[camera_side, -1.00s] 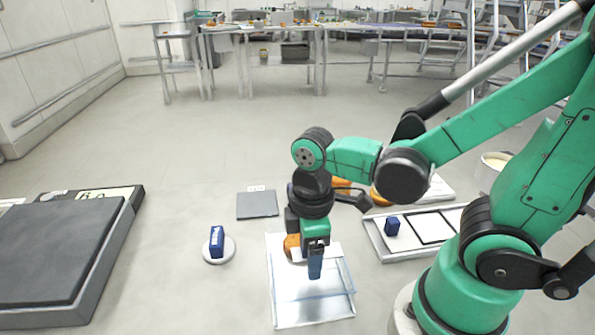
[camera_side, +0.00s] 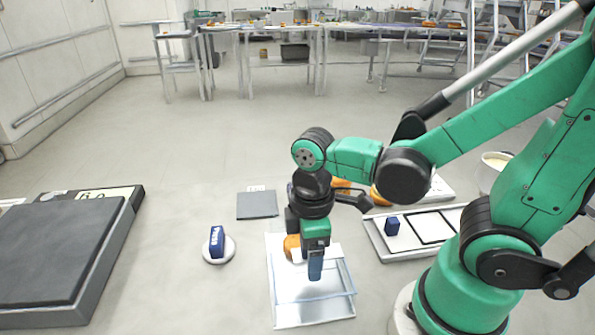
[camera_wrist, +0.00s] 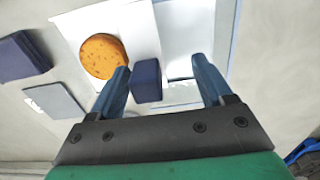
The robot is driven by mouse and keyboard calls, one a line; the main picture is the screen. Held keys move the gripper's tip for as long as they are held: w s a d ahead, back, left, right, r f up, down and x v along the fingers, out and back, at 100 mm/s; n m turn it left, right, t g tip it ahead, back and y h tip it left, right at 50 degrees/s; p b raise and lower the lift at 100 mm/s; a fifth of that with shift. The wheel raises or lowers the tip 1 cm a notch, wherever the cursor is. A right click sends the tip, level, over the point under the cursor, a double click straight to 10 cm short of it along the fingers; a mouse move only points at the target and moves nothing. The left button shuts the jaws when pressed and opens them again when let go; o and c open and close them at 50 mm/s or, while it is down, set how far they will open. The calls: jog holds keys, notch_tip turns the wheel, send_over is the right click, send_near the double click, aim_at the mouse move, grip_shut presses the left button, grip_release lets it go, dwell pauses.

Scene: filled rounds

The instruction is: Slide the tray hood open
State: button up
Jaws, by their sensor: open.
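The tray (camera_side: 277,250) is a white rectangle on the floor in the side view, with a clear hood (camera_side: 318,308) over its near part. An orange round (camera_side: 291,246) lies on the tray's far part, and it also shows in the wrist view (camera_wrist: 103,56). My gripper (camera_side: 315,277) is low over the tray, pointing down. In the wrist view my gripper (camera_wrist: 163,82) is open, with a dark blue block (camera_wrist: 147,80) between its fingers, nearer the left one. The block may be the hood's handle; I cannot tell. My gripper hides part of the hood in the side view.
A blue block (camera_side: 217,240) stands on a white disc (camera_side: 232,253) left of the tray. A grey square plate (camera_side: 257,205) lies behind. A white framed tray (camera_side: 385,250) with another blue block (camera_side: 392,226) is at right. A large dark platform (camera_side: 60,250) is far left.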

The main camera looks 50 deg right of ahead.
jog(key=shift+a, duration=0.1)
jog(key=shift+o, duration=0.5)
jog(key=shift+r, duration=3.5)
